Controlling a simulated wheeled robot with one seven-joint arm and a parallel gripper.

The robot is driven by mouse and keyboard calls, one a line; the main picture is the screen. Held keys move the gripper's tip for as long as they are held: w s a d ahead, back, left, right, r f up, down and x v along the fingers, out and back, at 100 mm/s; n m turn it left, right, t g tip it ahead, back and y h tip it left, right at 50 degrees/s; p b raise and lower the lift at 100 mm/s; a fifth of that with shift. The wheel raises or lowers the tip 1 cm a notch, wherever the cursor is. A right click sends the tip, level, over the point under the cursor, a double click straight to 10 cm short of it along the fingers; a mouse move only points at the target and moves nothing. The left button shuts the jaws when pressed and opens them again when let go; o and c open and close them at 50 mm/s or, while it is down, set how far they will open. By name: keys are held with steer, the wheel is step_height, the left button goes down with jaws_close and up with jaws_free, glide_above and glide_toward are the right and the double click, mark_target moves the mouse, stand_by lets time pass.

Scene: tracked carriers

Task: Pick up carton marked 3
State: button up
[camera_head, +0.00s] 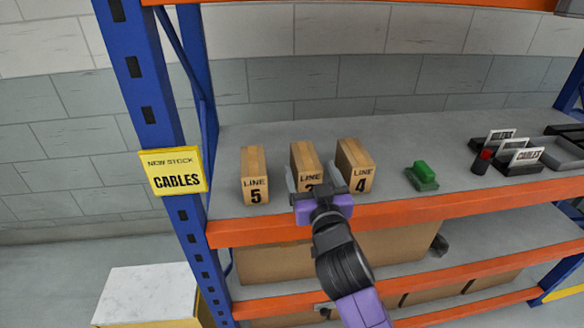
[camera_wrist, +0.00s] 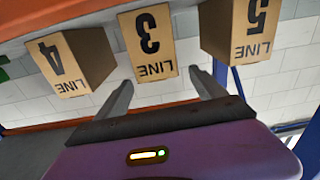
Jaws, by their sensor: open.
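The carton marked 3 (camera_head: 304,158) stands upright on the grey shelf between two like cartons. In the head view my gripper hides part of its front. In the wrist view the carton marked 3 (camera_wrist: 148,42) appears upside down, with "LINE 3" facing my gripper. My gripper (camera_head: 318,180) is open and empty in front of this carton. In the wrist view its two fingers (camera_wrist: 163,92) point toward the carton, one toward each side of it. The fingertips appear just short of the carton; whether they touch it I cannot tell.
The carton marked 5 (camera_head: 255,176) stands to the left, the carton marked 4 (camera_head: 355,166) close to the right. A green block (camera_head: 422,174) and dark trays (camera_head: 530,160) lie further right. A blue post (camera_head: 150,100) stands left.

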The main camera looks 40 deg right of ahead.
mark_target(305, 156)
steer(key=shift+s+d+f+m, duration=0.2)
steer(key=shift+d+m, duration=0.05)
steer(key=shift+m, duration=0.05)
steer(key=shift+p+x, duration=1)
steer(key=shift+x, duration=2.9)
steer(key=shift+w+a+f, duration=0.1)
steer(key=shift+a, duration=0.05)
steer(key=shift+c, duration=0.4)
jaws_close()
